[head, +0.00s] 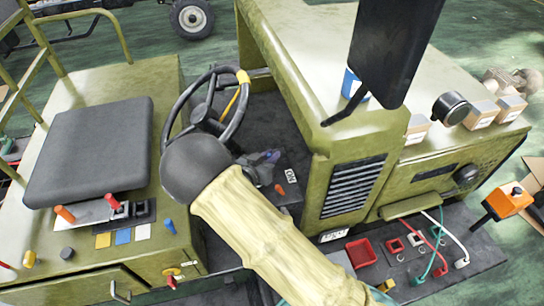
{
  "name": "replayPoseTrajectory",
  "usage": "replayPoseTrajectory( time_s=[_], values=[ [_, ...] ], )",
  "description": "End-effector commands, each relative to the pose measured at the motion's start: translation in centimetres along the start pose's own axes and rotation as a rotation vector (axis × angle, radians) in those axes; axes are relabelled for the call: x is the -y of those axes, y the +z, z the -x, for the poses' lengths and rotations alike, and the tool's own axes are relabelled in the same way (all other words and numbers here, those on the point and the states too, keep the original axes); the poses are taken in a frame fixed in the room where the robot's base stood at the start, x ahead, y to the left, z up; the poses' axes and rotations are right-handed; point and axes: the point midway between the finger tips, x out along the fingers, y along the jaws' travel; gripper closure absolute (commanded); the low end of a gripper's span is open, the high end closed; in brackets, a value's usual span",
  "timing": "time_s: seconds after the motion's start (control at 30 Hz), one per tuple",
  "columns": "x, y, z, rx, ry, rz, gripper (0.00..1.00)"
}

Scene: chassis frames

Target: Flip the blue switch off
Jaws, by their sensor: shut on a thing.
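The blue switch (169,226) is a small blue-tipped lever on the olive side console below the seat. It leans slightly to the left, and its on or off position cannot be told. My arm crosses the head view from the bottom, a pale yellow ridged link ending in a dark round joint above and to the right of the switch. No contact with the switch is visible.
A black steering wheel (207,105) stands behind my arm's joint. Orange (65,214) and red (113,202) levers stand on the console left of the switch, and a red-yellow knob (172,272) sits below it. The grey seat (88,150) is at left. An olive hood (300,60) blocks the right.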

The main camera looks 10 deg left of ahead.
Motion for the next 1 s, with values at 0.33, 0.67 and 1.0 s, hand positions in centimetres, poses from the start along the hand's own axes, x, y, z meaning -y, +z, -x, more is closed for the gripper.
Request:
replayPoseTrajectory(
  time_s=[0.33, 0.67, 1.0],
  values=[
    [0.59, 0.31, 0.56, -0.126, 0.047, 0.117, 1.0],
    [0.61, 0.28, 0.59, -0.125, 0.045, 0.116, 0.65],
    [0.57, 0.32, 0.7, -0.125, 0.046, 0.114, 0.65]
  ],
)
